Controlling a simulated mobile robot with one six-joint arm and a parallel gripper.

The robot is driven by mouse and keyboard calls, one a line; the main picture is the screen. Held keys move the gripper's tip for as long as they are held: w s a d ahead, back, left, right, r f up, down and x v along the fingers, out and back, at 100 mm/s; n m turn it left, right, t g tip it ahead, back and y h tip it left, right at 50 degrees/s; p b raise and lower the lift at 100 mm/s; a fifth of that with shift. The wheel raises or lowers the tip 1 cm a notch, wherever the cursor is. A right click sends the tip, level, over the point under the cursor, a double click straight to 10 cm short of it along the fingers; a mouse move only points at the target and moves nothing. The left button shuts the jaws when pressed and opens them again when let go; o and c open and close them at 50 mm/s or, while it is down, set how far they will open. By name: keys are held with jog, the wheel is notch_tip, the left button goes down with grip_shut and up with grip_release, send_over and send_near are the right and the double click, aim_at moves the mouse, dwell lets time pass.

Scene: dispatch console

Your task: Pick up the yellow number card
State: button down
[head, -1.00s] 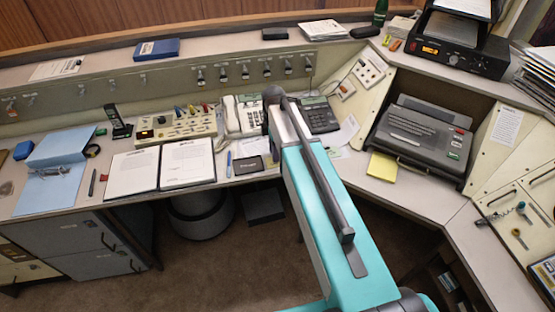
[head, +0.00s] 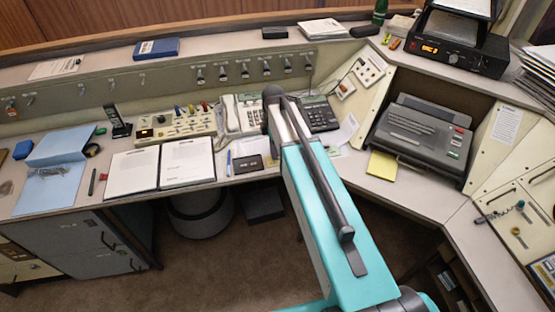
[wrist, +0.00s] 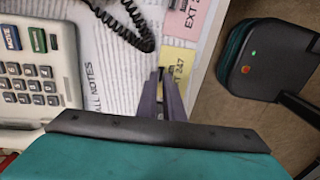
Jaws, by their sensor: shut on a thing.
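The yellow number card (wrist: 180,58) shows in the wrist view, just beyond my fingertips, with "247" readable on it. Its near part is hidden by the fingers. My gripper (wrist: 166,78) is shut on the card, its fingers narrow and close together. The card is at the edge of a printed notes sheet (wrist: 105,75) on the desk. In the head view my arm hides the gripper.
An open binder (head: 160,168) lies left of my arm; a yellow pad (head: 382,166) lies right.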

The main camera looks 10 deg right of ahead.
jog(key=shift+r, duration=0.1)
jog(key=shift+r+b, duration=0.7)
jog(key=shift+r, duration=1)
jog(key=s+a+r+b, duration=0.1)
jog(key=s+a+b, duration=0.2)
jog(key=s+b, duration=0.6)
jog(key=s, duration=0.6)
jog(key=shift+s+a+r, duration=0.15)
jog(key=shift+s+a, duration=0.05)
jog(key=shift+s, duration=0.1)
jog(key=shift+r, duration=0.1)
